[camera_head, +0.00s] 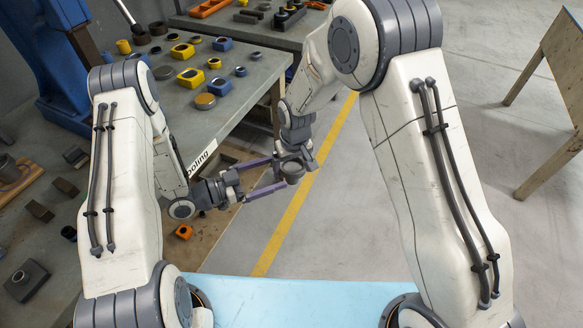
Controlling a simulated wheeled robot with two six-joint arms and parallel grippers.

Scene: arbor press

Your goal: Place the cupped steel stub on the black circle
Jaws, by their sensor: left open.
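My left gripper (281,172) reaches in from the left with its two purple fingers apart. A small dark grey round piece (292,172), possibly the cupped steel stub, shows at its fingertips. I cannot tell whether the fingers touch it. My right gripper (298,156) comes down from above to the same spot. Its fingers are too small and overlapped to read, and I cannot tell whether it holds the grey piece. A flat dark disc (163,73) lies on the grey table at the back left. I cannot tell whether it is the black circle.
The grey table (240,104) carries several yellow and blue blocks and a brown round piece (205,101). A blue press (50,70) stands at the left. A light blue surface (290,300) lies in front. Open floor with a yellow line (300,195) is below the grippers.

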